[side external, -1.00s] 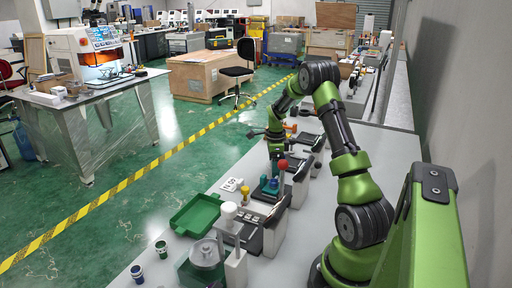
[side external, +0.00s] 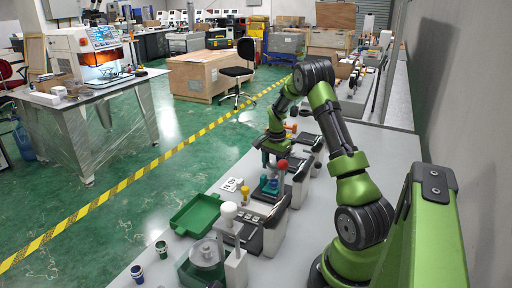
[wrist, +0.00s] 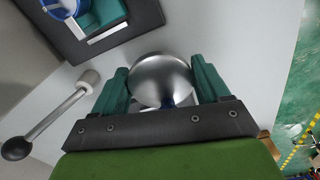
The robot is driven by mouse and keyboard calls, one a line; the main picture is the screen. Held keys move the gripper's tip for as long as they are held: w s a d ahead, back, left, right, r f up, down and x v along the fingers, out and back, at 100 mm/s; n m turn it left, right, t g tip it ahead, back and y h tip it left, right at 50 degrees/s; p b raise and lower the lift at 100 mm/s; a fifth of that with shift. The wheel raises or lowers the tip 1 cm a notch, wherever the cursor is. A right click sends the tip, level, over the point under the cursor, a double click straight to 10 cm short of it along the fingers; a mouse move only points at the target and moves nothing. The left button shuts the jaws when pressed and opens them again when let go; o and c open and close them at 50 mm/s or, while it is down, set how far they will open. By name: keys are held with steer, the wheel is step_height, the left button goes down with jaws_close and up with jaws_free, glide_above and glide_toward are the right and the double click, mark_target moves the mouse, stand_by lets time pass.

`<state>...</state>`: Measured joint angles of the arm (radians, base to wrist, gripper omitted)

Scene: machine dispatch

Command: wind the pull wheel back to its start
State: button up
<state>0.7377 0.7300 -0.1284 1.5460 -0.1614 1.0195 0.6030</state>
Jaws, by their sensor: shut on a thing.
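In the wrist view a shiny silver, rounded wheel-like piece (wrist: 162,80) sits between the two teal fingers of my gripper (wrist: 164,82), which is shut on it. To its left a silver rod (wrist: 55,118) with a black ball end runs to a pale hub. I cannot tell whether the rod joins the silver piece. In the side view my gripper (side external: 266,157) is low over the bench, beyond the red-ball lever (side external: 282,164); the silver piece is hidden there.
A dark station with teal and blue parts (wrist: 95,22) lies close by in the wrist view. Black-topped machines line the bench.

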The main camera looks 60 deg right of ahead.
mark_target(276, 164)
steer(key=n, duration=0.4)
steer(key=shift+r+n, duration=0.1)
steer(key=shift+n, duration=0.2)
steer(key=n, duration=0.4)
steer(key=shift+s+n, duration=0.15)
steer(key=shift+n, duration=0.15)
steer(key=n, duration=0.4)
steer(key=shift+n, duration=0.3)
steer(key=n, duration=0.4)
steer(key=shift+s+d+n, duration=0.1)
steer(key=shift+d+n, duration=0.05)
steer(key=shift+n, duration=0.15)
steer(key=o, duration=1)
step_height(276, 164, up, 17)
steer(key=shift+f, duration=0.1)
